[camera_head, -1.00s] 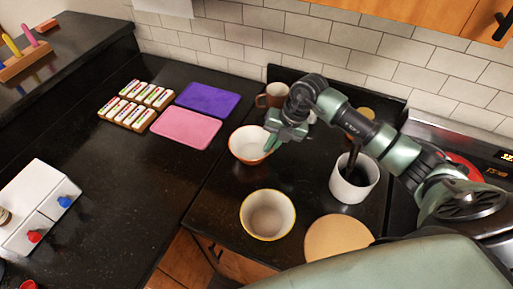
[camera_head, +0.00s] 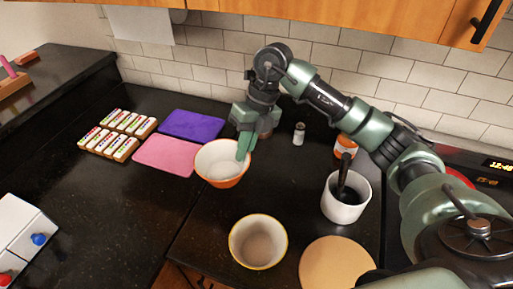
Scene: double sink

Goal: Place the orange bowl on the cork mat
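The orange bowl (camera_head: 214,174), white inside, is left of centre, beside the pink mat. My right gripper (camera_head: 243,150) is at the bowl's right rim with its fingers pointing down. It looks shut on that rim, and the bowl seems slightly above the counter; the exact contact is small in view. The round tan cork mat (camera_head: 335,265) lies flat and bare at the lower right, partly cut off by my arm and the frame edge. My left gripper is not in view.
A yellow-rimmed bowl (camera_head: 258,243) stands just left of the cork mat. A white pot (camera_head: 345,204) with a dark utensil stands behind the mat. An orange-labelled jar (camera_head: 346,147) and a small shaker (camera_head: 299,134) stand further back. Purple (camera_head: 197,124) and pink (camera_head: 165,156) mats lie left.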

